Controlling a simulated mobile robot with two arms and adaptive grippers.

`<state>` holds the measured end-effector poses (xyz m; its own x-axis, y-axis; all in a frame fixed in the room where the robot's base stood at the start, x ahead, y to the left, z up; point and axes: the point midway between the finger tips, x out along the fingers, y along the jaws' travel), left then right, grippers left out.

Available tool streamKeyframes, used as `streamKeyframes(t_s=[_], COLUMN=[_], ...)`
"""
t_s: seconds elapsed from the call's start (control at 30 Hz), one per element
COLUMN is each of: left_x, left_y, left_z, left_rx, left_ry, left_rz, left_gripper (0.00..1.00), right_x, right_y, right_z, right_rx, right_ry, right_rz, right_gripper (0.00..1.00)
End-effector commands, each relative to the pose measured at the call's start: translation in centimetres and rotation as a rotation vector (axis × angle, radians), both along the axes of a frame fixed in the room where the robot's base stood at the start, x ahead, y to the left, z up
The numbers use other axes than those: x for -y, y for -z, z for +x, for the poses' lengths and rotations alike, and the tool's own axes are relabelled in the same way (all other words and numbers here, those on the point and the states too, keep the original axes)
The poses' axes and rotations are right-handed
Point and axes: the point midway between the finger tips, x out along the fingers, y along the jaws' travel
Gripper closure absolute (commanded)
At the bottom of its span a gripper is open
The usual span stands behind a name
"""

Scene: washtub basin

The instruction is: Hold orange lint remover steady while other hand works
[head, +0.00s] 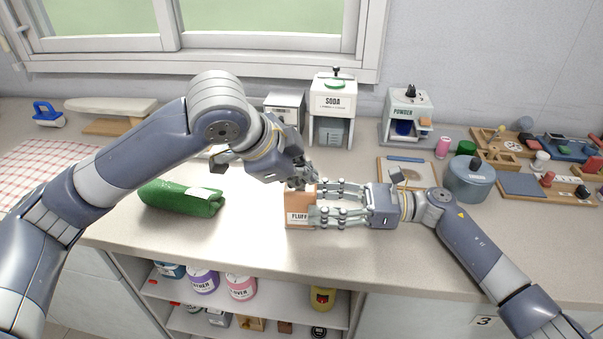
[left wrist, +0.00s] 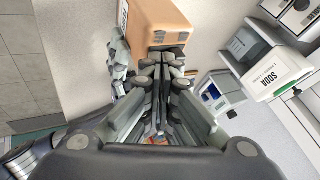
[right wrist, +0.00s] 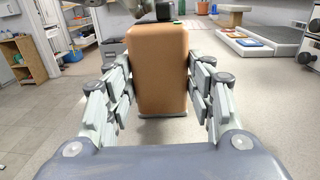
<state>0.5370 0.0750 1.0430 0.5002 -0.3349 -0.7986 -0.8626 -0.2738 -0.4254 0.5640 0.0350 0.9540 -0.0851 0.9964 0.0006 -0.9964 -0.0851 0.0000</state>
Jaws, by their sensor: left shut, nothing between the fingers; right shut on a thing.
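The orange lint remover (head: 299,217) is a boxy block with a label reading "FLUFF", upright at the middle of the counter. My right gripper (head: 322,204) is shut on it from the right; in the right wrist view the block (right wrist: 158,70) sits between the fingers. My left gripper (head: 302,182) is above the block's top, shut with nothing between its fingers. In the left wrist view its closed fingertips (left wrist: 162,65) are close to the block (left wrist: 157,22); I cannot tell whether they touch it.
A rolled green towel (head: 182,198) lies to the left. SODA (head: 333,105) and POWDER (head: 406,112) dispensers stand at the back. A grey-blue round pot (head: 468,180) and trays (head: 538,187) fill the right. Shelves with jars (head: 241,287) are below the counter's front edge.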

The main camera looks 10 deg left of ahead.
Motion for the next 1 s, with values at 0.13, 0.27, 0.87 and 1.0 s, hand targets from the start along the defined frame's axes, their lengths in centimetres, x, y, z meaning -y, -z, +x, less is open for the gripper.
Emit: streamKeyframes(t_s=[0.13,0.27,0.87,1.0], left_x=[0.2,-0.2,-3.1,-3.1], left_y=[0.1,-1.2,-8.0,-8.0], left_z=[-2.1,-4.1,-8.5,-8.5], left_rx=[0.0,0.007,0.0,-0.001], left_ry=[0.003,0.0,-0.001,0.0], left_rz=[0.001,-0.002,-0.001,-0.001], left_gripper=[1.0,1.0,1.0,1.0], right_x=[0.0,0.0,0.0,0.0], right_y=[0.2,0.1,0.2,0.2], right_z=[-0.1,-0.1,-0.1,-0.1], right_rx=[-0.002,-0.002,-0.002,-0.002], right_ry=[-0.001,-0.001,-0.001,-0.001], right_rz=[-0.002,-0.003,-0.003,-0.002], right_gripper=[0.71,0.71,0.71,0.71])
